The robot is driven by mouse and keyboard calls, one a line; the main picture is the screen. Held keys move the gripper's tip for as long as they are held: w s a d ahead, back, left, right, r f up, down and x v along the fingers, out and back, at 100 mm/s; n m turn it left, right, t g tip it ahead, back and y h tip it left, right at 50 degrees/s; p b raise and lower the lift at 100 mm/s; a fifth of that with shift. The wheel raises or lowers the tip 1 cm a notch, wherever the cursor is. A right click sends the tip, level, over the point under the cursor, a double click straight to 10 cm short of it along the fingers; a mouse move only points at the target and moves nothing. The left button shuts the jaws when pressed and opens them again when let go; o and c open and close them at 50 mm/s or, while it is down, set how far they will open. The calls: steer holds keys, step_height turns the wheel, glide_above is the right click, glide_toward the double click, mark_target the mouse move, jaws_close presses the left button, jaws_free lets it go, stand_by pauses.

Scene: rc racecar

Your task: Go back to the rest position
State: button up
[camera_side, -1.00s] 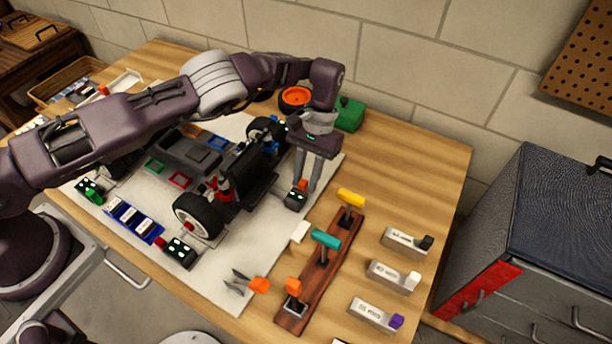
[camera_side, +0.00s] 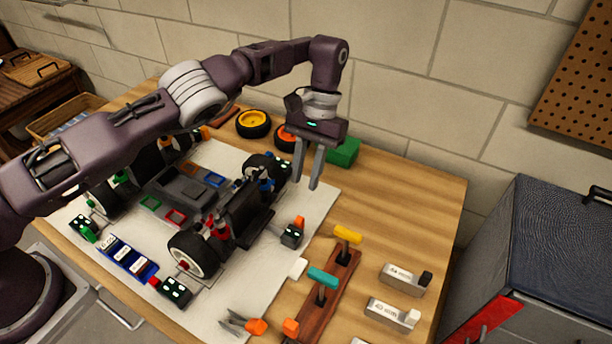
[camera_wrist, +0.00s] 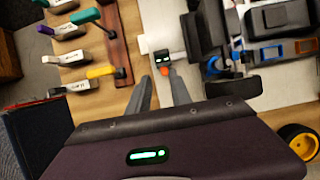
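My gripper (camera_side: 309,168) hangs pointing down above the right part of the workbench, clear of the bench top. Its two fingers are apart with nothing between them, and both also show in the wrist view (camera_wrist: 160,90). The RC car (camera_side: 215,195) stands on a white mat (camera_side: 225,312) to the left of my gripper.
A rack with colored-handled tools (camera_side: 325,295) and labelled grey holders (camera_side: 395,312) lie at the right. A green box (camera_side: 344,151) and loose wheels, one yellow-rimmed (camera_side: 253,123), stand near the wall. A dark cabinet (camera_side: 550,250) is at the far right. The bench's right side has bare room.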

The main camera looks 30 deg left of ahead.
steer(key=w+a+r+n+t+h, duration=0.2)
steer(key=a+r, duration=0.3)
steer(key=r, duration=0.8)
steer(key=s+a+r+t, duration=0.2)
steer(key=s+a+r, duration=0.25)
steer(key=r, duration=0.25)
steer(key=s+a+r+t, duration=0.1)
steer(key=s+a+r, duration=0.2)
steer(key=s+r, duration=0.3)
steer(key=s+a+r+t, duration=0.2)
steer(key=s+r, duration=0.1)
steer(key=s, duration=0.7)
steer(key=s+a+f+m+t+y, duration=0.1)
steer(key=s+f, duration=0.2)
steer(key=s, duration=0.3)
steer(key=s+a+f+m+t+y, duration=0.1)
steer(key=s+f+t, duration=0.1)
steer(key=s, duration=0.4)
steer(key=shift+s+f, duration=0.3)
steer(key=shift+f, duration=0.25)
